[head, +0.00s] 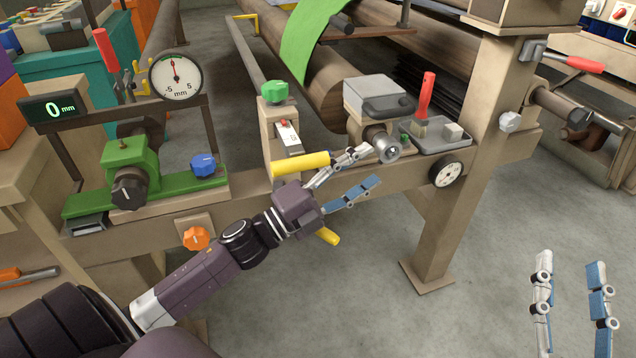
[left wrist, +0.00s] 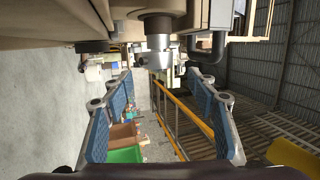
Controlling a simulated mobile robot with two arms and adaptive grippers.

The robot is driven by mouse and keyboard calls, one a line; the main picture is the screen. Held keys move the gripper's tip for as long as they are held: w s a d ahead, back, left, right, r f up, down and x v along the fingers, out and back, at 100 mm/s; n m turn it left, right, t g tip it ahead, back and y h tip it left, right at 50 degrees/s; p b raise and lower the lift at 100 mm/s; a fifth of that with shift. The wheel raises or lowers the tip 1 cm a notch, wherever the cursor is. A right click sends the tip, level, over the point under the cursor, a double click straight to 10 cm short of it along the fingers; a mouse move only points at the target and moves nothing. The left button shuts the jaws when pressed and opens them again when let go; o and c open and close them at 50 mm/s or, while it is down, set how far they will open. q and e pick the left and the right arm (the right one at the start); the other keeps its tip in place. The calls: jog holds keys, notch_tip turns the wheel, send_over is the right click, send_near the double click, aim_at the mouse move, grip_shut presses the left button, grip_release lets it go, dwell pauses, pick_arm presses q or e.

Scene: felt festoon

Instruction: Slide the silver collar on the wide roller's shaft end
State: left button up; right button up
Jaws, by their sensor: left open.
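The silver collar (head: 387,152) sits at the near end of a short shaft stub (head: 372,136) under a grey housing in the head view. It also shows in the left wrist view (left wrist: 158,60), above and beyond the fingers. My left gripper (head: 371,167) is open, its upper fingertip close to the collar and its lower finger below it. In the left wrist view, my left gripper (left wrist: 165,85) has nothing between its blue-padded fingers. My right gripper (head: 570,260) hangs open and empty at the lower right. The wide roller (head: 325,85) lies behind the beam, partly under green felt.
A grey tray with a red handle (head: 425,97) and a black-and-white dial (head: 446,174) are right of the collar. A yellow bar (head: 300,163) lies close to my left gripper.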

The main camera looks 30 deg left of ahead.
pick_arm(q)
jog(key=s+a, duration=0.1)
jog(key=s, duration=0.2)
jog(key=s+a, duration=0.2)
jog(key=s, duration=0.1)
jog(key=s+a, duration=0.2)
jog(key=s, duration=0.1)
jog(key=shift+s+r, duration=0.1)
pick_arm(e)
jog(key=shift+w, duration=0.1)
